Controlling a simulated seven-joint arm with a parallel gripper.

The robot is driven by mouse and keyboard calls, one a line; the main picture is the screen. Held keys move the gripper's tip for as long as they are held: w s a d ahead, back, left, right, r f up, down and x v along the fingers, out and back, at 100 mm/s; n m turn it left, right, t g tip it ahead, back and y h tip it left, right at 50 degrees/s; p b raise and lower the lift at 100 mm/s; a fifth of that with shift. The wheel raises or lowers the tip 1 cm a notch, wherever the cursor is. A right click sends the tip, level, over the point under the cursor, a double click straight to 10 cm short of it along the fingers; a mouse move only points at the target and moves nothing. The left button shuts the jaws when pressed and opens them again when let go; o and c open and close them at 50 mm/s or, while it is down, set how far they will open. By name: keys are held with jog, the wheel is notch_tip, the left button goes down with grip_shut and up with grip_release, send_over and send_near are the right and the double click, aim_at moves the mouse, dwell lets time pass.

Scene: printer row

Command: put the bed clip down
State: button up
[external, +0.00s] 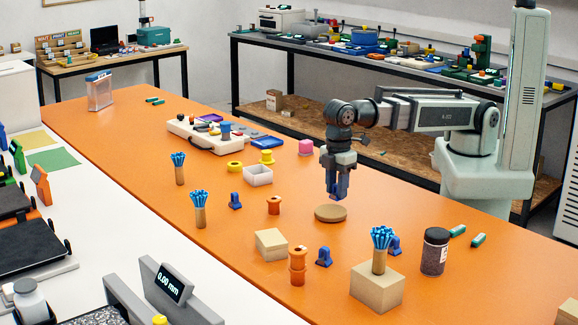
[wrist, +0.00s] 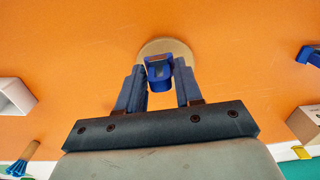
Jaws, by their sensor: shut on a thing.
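My gripper (external: 337,190) points down over the orange table, just above a round cork disc (external: 330,214). In the wrist view my gripper (wrist: 158,82) is shut on a blue bed clip (wrist: 158,70), held between the fingertips. The cork disc (wrist: 181,47) shows behind the clip there. Whether the clip touches the disc I cannot tell.
An orange spool (external: 274,206) and a white open box (external: 258,176) stand left of the disc. Holders of blue-tipped sticks (external: 200,210) are dotted about. Bare table surrounds the disc.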

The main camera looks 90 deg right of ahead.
jog(key=shift+f, duration=1.2)
jog(key=shift+f, duration=0.1)
jog(key=o, duration=1)
notch_tip(320, 180, up, 12)
jog(key=shift+r, duration=0.1)
